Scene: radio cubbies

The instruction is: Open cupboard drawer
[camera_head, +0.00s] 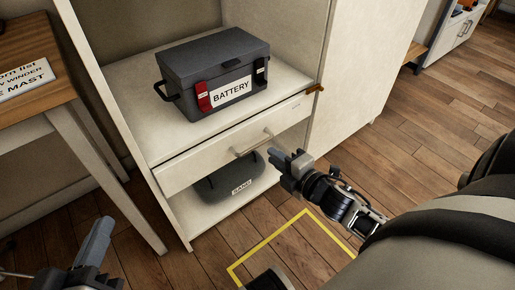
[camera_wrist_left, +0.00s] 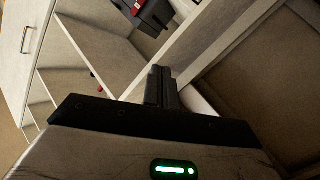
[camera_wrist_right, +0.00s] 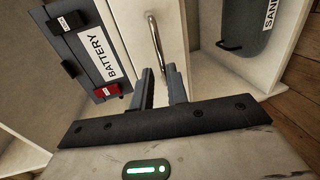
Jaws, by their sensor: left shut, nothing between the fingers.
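The cupboard (camera_head: 335,60) has a pale drawer (camera_head: 200,161) under its middle shelf. The drawer front looks flush, and it carries a thin metal bar handle (camera_head: 252,142). My right gripper (camera_head: 279,158) is just in front of the handle, to its lower right. In the right wrist view, the open, empty fingers (camera_wrist_right: 161,78) point at the handle (camera_wrist_right: 155,45), which lies beyond the fingertips. My left gripper (camera_head: 100,235) is shut and empty at lower left, away from the drawer. Its closed fingers (camera_wrist_left: 161,78) show in the left wrist view.
A battery box (camera_head: 215,72) stands on the shelf above the drawer. A grey sand container (camera_head: 230,182) sits below it. A wooden-topped table (camera_head: 35,65) stands at left.

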